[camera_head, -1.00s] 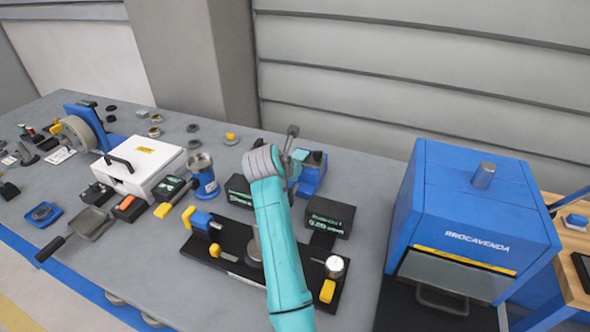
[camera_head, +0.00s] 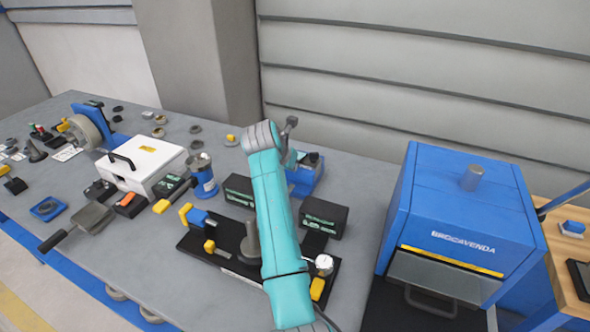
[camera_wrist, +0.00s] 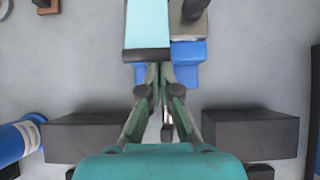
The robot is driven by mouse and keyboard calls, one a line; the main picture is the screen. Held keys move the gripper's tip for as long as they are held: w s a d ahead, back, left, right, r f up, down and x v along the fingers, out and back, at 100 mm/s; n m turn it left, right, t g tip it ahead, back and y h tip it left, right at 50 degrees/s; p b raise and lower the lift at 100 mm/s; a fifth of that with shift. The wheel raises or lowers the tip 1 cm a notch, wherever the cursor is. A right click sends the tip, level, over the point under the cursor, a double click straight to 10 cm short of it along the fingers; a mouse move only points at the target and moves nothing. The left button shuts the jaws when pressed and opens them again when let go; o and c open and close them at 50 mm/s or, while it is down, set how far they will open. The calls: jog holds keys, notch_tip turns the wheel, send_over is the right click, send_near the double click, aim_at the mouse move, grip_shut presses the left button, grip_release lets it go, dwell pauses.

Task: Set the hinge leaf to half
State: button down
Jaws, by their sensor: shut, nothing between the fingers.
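A pale cyan flat plate (camera_wrist: 148,28), which looks like the hinge leaf, shows at the top of the wrist view. It lies beside and partly over a blue block (camera_wrist: 188,52) with a grey top part. In the head view the blue block (camera_head: 307,178) stands at the back of the bench, partly hidden by my arm. My gripper (camera_wrist: 160,74) is shut and empty, its fingertips at the plate's near edge in the picture. I cannot tell whether they touch it. The leaf's exact angle is unclear. In the head view my arm hides most of the gripper.
Two black display boxes (camera_head: 323,217) (camera_head: 239,190) flank my arm. A black slide fixture (camera_head: 225,262) lies in front. A large blue oven-like machine (camera_head: 462,205) stands right.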

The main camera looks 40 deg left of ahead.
jog(key=shift+w+r+g, duration=0.2)
jog(key=shift+r+g, duration=0.3)
jog(key=shift+r, duration=0.15)
jog(key=shift+w+a+r, duration=0.15)
jog(key=shift+w+r, duration=0.45)
jog(key=shift+r, duration=0.35)
jog(key=shift+w+a+r, duration=0.15)
jog(key=shift+w+r, duration=0.45)
jog(key=shift+r, duration=0.3)
